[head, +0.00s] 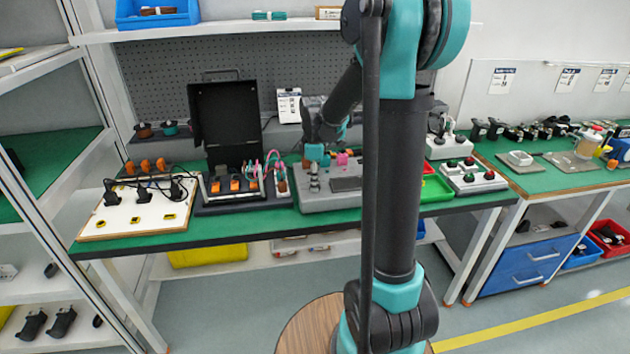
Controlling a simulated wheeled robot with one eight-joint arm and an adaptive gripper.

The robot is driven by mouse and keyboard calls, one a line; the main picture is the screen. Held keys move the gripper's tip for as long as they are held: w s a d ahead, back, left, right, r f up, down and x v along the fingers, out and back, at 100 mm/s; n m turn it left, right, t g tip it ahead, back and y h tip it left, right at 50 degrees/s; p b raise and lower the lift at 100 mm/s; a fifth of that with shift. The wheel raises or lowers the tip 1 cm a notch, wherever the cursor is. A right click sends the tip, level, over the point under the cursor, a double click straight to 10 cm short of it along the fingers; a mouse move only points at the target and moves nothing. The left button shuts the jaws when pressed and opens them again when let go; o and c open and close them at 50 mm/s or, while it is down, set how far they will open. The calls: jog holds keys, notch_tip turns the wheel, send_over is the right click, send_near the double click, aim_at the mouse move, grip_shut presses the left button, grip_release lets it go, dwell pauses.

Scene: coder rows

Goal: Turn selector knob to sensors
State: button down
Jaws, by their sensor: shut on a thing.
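A grey device box (322,201) stands on the green bench in the middle of the head view. It has small grey knobs (313,186) at its left, a dark panel (346,184) and a pink part (342,158) at the back. My gripper (315,164) reaches down to the back left of this box and is shut on a small part there, apparently the selector knob. The knob itself is hidden by the gripper, and its pointer and labels are too small to read. My upright arm link covers the box's right end.
A white board (138,208) with black plugs lies further left. To the right are a green tray (436,188) and a button box (472,178).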

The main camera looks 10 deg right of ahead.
jog(key=m, duration=0.5)
jog(key=shift+m, duration=0.4)
jog(key=m, duration=0.6)
jog(key=shift+w+a, duration=0.1)
jog(key=m, duration=0.5)
jog(key=shift+m+g, duration=0.3)
jog(key=shift+g, duration=0.1)
jog(key=m, duration=0.5)
jog(key=shift+m, duration=0.3)
jog(key=c, duration=1.2)
grip_release()
jog(key=shift+r, duration=0.1)
jog(key=r, duration=1.1)
jog(key=shift+w+a+r, duration=0.2)
jog(key=shift+w+r, duration=0.05)
jog(key=shift+r, duration=0.15)
